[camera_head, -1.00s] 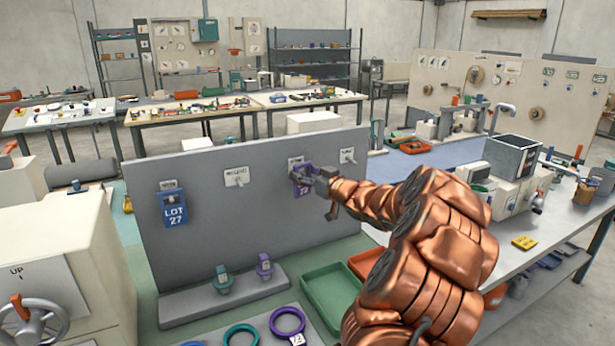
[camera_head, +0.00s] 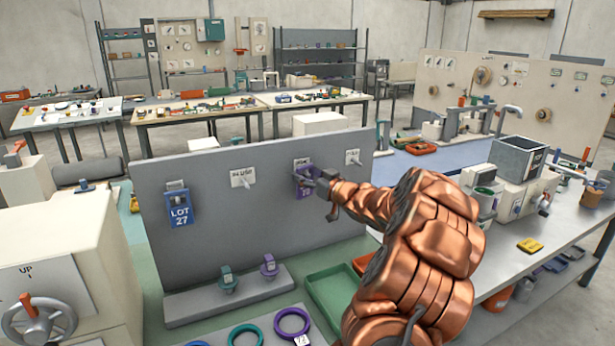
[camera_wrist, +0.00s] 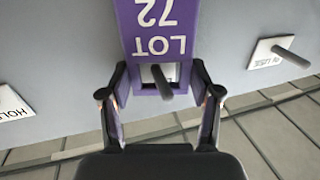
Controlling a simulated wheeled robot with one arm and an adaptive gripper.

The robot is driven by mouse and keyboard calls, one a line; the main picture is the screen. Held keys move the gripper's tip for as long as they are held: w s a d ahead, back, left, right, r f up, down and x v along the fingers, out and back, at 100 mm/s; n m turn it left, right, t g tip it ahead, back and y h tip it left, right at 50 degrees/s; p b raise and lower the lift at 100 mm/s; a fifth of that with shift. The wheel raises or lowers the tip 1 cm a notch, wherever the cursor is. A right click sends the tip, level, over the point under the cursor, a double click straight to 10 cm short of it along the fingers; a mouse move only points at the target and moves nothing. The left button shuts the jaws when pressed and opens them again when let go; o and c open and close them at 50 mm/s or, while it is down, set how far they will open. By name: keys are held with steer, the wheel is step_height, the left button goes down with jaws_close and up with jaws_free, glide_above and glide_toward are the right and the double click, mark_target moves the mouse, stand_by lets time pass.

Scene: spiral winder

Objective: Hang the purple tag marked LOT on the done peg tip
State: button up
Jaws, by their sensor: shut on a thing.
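The purple LOT tag (camera_wrist: 152,17) appears upside down in the wrist view, with LOT and 72 in white. It also shows in the head view (camera_head: 304,184), partly hidden by my gripper (camera_head: 320,181), in front of the grey upright panel. In the wrist view my gripper (camera_wrist: 160,82) is closed on the tag, one finger on each side. A dark peg (camera_wrist: 161,80) shows in the tag's opening, with a scrap of white label behind it. That label's word is hidden. I cannot tell whether the tag's weight rests on the peg.
The panel (camera_head: 225,245) also has an IN USE peg (camera_head: 245,179) on the left and a HOLD peg (camera_head: 354,158) on the right. A blue LOT 27 tag (camera_head: 180,211) hangs at far left. Spools (camera_head: 269,266) stand on a ledge below; a green tray (camera_head: 335,290) lies in front.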

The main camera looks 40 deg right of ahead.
steer(key=o, duration=1.2)
steer(key=shift+s+a, duration=0.2)
steer(key=shift+s, duration=2.8)
steer(key=shift+s+a, duration=0.2)
steer(key=shift+s, duration=2.75)
